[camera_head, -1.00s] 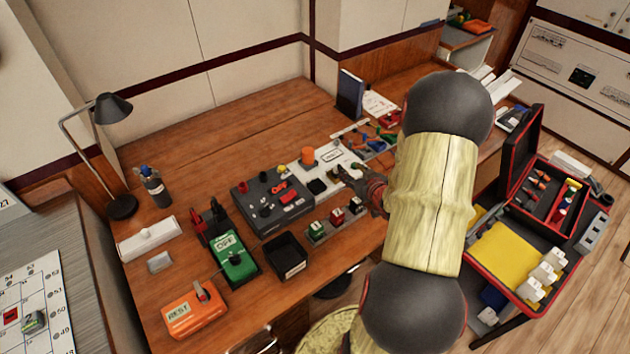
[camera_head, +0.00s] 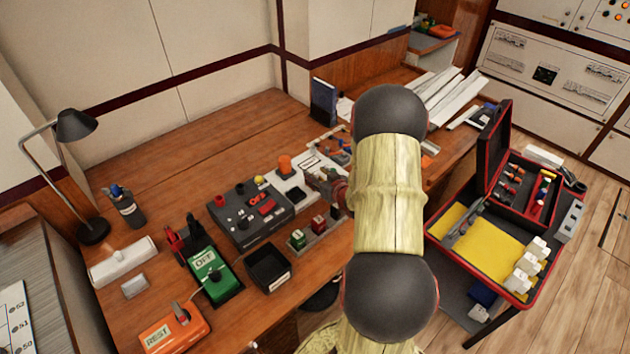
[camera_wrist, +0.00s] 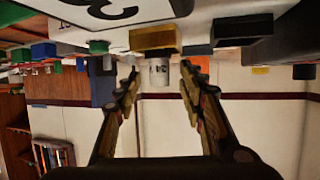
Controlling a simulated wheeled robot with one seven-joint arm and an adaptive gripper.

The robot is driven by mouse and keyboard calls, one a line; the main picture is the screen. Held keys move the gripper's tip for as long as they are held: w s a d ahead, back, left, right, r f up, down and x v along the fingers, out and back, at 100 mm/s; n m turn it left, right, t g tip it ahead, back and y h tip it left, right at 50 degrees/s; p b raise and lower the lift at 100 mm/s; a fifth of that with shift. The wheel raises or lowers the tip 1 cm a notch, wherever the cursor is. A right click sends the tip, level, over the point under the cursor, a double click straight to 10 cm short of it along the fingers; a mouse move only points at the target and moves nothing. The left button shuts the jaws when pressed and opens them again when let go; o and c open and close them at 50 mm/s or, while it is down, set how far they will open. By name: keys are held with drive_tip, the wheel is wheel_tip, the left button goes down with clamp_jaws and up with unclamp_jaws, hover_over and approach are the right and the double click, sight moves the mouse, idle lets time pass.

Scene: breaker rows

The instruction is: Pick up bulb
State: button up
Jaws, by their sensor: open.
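My gripper (camera_wrist: 160,85) is open in the wrist view, its two fingers apart on either side of a short pale cylinder with dark marks (camera_wrist: 158,72). The cylinder joins a brass-coloured block (camera_wrist: 153,38) on a white panel; it may be the bulb, but I cannot tell for sure. The fingers show small gaps to it and do not seem to touch it. The wrist picture looks upside down. In the head view my arm mostly hides my gripper (camera_head: 330,187), which is beside the white panel (camera_head: 288,185) on the desk.
A dark control box (camera_head: 250,215), an open black bin (camera_head: 268,268), a green OFF switch (camera_head: 210,275) and an orange REST box (camera_head: 172,332) stand left of my gripper. An open red toolbox (camera_head: 480,250) is at right. The desk's back left is clear.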

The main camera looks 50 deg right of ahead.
drive_tip(key=shift+r, duration=0.1)
drive_tip(key=shift+c, duration=0.4)
clamp_jaws()
drive_tip(key=shift+r, duration=0.1)
